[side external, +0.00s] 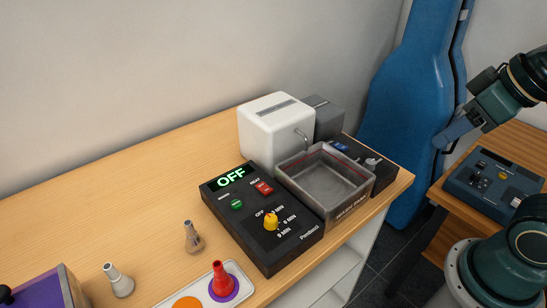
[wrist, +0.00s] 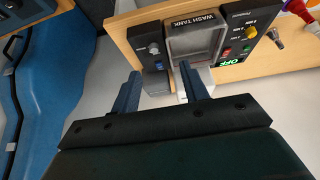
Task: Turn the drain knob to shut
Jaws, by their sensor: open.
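A grey knob (side external: 372,162) sits on a small dark panel (side external: 385,178) at the right end of the bench, beside the wash tank. The panel also has a small blue label. I take this knob for the drain knob; its lettering is too small to read. In the wrist view the knob (wrist: 153,48) shows on the dark panel, beyond my fingertips. My gripper (side external: 447,137) is at the right of the side view, above and to the right of the panel, apart from it. In the wrist view my gripper (wrist: 160,72) has its two blue fingers spread with nothing between them.
The wash tank (side external: 345,201) stands beside a black control box (side external: 285,254) with a yellow dial and a green OFF display. A white box (side external: 262,127) with a spout is behind. A blue case (side external: 408,100) leans by the wall. Another panel (side external: 494,187) sits on the right-hand table.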

